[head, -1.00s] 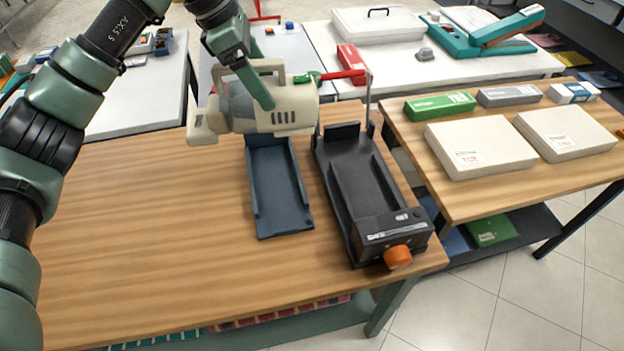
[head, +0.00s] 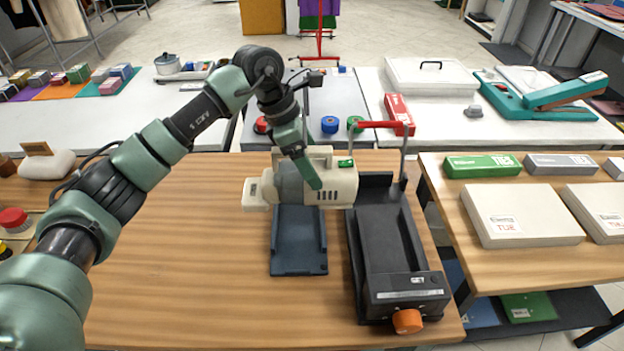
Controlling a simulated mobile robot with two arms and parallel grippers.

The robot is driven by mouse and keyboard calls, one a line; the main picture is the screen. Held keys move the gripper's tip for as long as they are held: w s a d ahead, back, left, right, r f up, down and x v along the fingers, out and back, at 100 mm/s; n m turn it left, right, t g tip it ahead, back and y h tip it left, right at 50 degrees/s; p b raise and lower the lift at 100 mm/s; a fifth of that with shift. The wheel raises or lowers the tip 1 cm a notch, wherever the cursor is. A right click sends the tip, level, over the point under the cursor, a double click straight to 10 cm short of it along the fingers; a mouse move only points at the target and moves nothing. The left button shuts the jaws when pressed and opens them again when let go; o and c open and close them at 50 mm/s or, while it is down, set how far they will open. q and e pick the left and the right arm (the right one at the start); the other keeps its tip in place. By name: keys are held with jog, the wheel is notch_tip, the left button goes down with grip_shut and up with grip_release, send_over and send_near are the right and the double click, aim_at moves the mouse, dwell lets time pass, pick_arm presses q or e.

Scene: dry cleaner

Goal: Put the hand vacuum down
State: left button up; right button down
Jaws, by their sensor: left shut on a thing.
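The hand vacuum (head: 334,184) is cream with a grey, cloudy front part, dark vent slots and a green patch on top. My left gripper (head: 308,172) is shut on it, with one green finger lying across its near side. The vacuum is level, its nozzle to the left, over the back end of a dark blue-grey tray (head: 298,252) on the wooden table (head: 180,270). I cannot tell whether it touches the tray. My right gripper is out of view.
A black device (head: 385,245) with an orange knob (head: 407,321) stands right of the tray, close to the vacuum's rear. A red-topped metal frame (head: 385,124) rises behind it. The table's left and front are clear. Boxes (head: 520,215) lie on the right table.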

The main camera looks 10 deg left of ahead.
pick_arm(q)
jog(key=shift+f, duration=0.9)
jog(key=shift+w+f+p, duration=0.1)
jog(key=shift+f+p, duration=0.3)
jog(key=shift+f, duration=1.55)
jog(key=o, duration=1.7)
jog(key=shift+f, duration=0.2)
jog(key=shift+c, duration=0.2)
jog(key=o, duration=0.4)
jog(key=shift+r, duration=0.1)
